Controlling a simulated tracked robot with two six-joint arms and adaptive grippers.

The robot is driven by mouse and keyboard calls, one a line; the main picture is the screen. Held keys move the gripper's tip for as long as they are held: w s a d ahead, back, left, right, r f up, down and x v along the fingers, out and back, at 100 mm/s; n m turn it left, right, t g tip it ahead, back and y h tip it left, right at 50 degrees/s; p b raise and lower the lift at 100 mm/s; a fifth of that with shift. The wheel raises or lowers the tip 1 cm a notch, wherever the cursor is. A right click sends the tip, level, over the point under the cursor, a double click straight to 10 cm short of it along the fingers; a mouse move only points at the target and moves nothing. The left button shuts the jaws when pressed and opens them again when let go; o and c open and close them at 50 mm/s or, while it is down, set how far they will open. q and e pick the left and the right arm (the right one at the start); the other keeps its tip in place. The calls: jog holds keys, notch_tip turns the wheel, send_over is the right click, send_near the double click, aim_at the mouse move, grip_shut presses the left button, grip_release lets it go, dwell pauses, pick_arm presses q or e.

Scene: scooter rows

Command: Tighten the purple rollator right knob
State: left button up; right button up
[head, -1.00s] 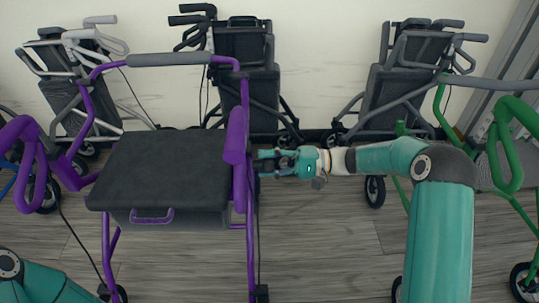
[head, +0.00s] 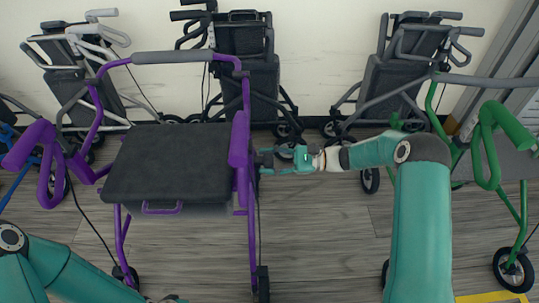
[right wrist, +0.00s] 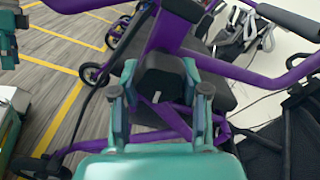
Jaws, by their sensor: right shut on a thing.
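The purple rollator (head: 243,93) stands upright left of centre in the head view, with a black seat (head: 170,160). My right gripper (head: 266,161) is at the right side of its frame, level with the seat. In the right wrist view, my right gripper (right wrist: 160,100) has its two fingers on either side of a black knob (right wrist: 162,76) on the purple frame and is shut on it. In the head view the knob is hidden by the fingers and frame. My left arm shows at the lower left of the head view; its gripper is out of view.
Folded grey rollators (head: 245,80) stand along the back wall. A green rollator (head: 488,150) stands at the right, beyond my right arm. A blue frame (head: 18,180) shows at the far left. The floor between the purple and green rollators is mostly clear.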

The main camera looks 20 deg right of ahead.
jog(key=shift+s+a+f+m+p, duration=0.15)
jog(key=shift+f+m+p, duration=0.2)
jog(key=shift+m, duration=0.45)
jog(key=o, duration=1.2)
jog(key=shift+c, duration=0.2)
jog(key=shift+r, duration=0.1)
jog(key=shift+d, duration=0.35)
jog(key=v, duration=1.1)
jog(key=shift+d, duration=0.2)
